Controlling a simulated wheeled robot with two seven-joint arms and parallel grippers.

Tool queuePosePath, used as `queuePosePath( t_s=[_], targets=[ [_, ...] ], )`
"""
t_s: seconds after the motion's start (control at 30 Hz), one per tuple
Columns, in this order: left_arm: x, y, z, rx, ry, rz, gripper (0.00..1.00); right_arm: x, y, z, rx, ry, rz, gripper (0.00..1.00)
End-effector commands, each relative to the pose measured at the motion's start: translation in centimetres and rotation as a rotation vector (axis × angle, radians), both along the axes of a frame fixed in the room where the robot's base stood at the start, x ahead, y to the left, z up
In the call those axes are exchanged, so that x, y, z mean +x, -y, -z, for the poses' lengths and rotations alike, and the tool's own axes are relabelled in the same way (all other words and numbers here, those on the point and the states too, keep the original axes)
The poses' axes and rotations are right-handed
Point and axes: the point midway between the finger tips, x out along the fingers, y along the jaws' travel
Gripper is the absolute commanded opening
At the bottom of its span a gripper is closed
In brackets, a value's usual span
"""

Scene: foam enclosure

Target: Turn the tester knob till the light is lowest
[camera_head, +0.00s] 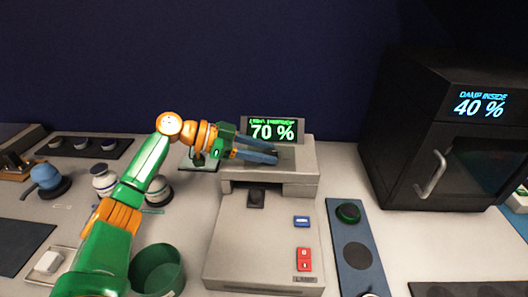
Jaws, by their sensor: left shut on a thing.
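The tester (265,235) is a grey machine in the middle of the table. Its raised screen (272,131) reads 70 % in green, under a small line of text that I cannot read clearly. My left gripper (275,153) reaches in from the left over the tester's upper block, just below the screen. Its blue fingers are shut on what seems to be the tester knob, which they mostly hide. The tester's front carries a black part (256,199), a blue button (302,221) and a red switch (304,259). My right gripper is not in view.
A black cabinet (440,130) reading 40 % stands at the right. A blue strip (352,230) with a green-topped piece lies beside the tester. A green bowl (157,269) and several small jars stand at the left, near my left arm.

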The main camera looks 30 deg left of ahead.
Motion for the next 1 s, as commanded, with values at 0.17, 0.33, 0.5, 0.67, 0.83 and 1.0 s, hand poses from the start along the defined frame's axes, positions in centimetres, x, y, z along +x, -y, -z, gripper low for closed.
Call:
queuePosePath(
  t_s=[0.17, 0.33, 0.5, 0.67, 0.83, 1.0],
  targets=[
    [0.0, 0.0, 0.1, 0.002, -0.001, 0.009, 0.00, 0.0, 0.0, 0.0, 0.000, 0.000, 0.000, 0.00],
    [0.0, 0.0, 0.1, 0.003, -0.002, 0.008, 0.00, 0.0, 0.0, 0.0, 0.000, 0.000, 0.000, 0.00],
    [0.0, 0.0, 0.1, 0.003, -0.002, 0.008, 0.69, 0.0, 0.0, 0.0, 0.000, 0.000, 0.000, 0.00],
    [0.0, 0.0, 0.1, 0.002, -0.001, 0.007, 0.75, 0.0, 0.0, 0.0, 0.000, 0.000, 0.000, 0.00],
    [-0.1, -0.2, 0.1, 0.002, -0.001, 0.007, 0.75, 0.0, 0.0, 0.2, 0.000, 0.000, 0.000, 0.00],
    [-1.9, -2.7, -0.7, 0.003, 0.000, 0.003, 0.75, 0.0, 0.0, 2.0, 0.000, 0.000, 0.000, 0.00]
  ],
)
